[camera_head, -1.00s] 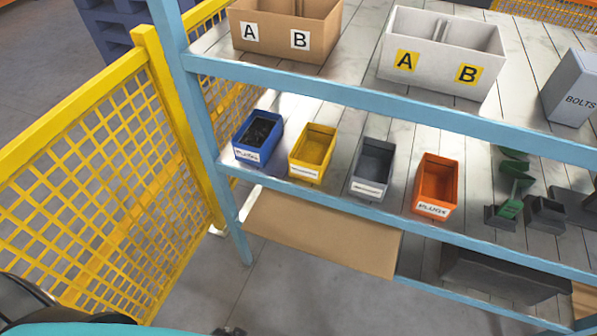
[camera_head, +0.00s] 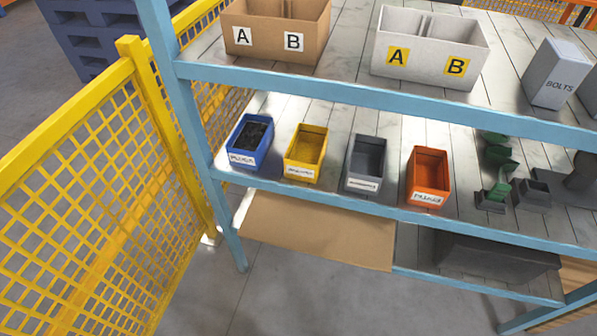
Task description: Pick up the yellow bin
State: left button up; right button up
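The yellow bin (camera_head: 306,152) stands upright on the middle shelf of the blue-framed rack, near its front edge. It looks empty and has a white label on its front. It sits between a blue bin (camera_head: 251,140) on the left, which holds dark parts, and a grey bin (camera_head: 366,163) on the right. Neither of my grippers is in view.
An orange bin (camera_head: 429,177) stands right of the grey one. The rack's upper beam (camera_head: 380,103) runs above the bins. A yellow mesh fence (camera_head: 90,210) closes off the left side. A cardboard box (camera_head: 316,230) sits below. Bare floor (camera_head: 300,305) lies in front.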

aim_at(303, 158)
jog(key=l+z, duration=0.1)
jog(key=z, duration=1.6)
jog(key=i+l, duration=0.1)
jog(key=l, duration=0.25)
jog(key=i+l+z, duration=0.15)
jog(key=l, duration=0.15)
jog(key=i+l, duration=0.15)
jog(key=l, duration=0.2)
jog(key=i+l+z, duration=0.15)
jog(key=l, duration=0.15)
